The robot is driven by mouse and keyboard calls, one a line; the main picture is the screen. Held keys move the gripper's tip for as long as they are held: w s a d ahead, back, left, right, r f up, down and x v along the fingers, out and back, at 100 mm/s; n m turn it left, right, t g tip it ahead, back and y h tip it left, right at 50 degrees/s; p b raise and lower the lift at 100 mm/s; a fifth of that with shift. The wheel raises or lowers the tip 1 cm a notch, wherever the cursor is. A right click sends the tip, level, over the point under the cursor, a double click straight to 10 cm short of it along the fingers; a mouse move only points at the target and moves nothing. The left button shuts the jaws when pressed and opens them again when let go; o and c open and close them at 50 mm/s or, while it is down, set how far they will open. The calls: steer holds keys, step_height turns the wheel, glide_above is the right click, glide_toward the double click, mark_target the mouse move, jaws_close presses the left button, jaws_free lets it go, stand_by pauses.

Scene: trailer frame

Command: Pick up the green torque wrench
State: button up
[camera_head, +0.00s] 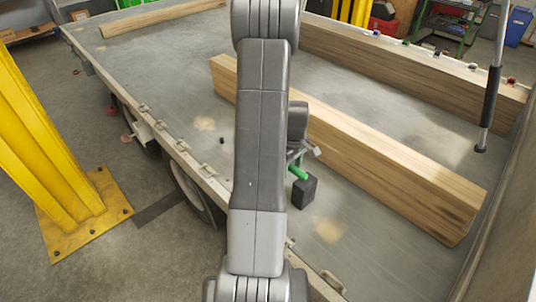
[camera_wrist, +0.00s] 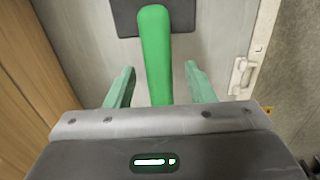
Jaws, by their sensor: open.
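The green torque wrench (camera_wrist: 154,45) shows in the wrist view as a long, smooth green handle. It runs from a dark block at the top edge down between the two pale green fingers of my gripper (camera_wrist: 160,70). The fingers are apart, one on each side of the handle, with a gap on both sides. The wrench's lower end is hidden behind my gripper body. In the head view a short green part of the wrench (camera_head: 298,172) shows beside my arm. My gripper (camera_head: 296,156) is small there and partly hidden by my arm.
A dark block (camera_head: 303,192) stands on the trailer bed (camera_head: 190,85) at the wrench's end. A long wooden beam (camera_head: 400,180) lies just right of my gripper. The trailer's side rail (camera_head: 175,145) is to the left. A yellow post (camera_head: 50,150) stands off the bed.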

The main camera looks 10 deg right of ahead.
steer(key=shift+w+f, duration=0.1)
steer(key=shift+f, duration=1.35)
jaws_close()
steer(key=shift+r, duration=0.1)
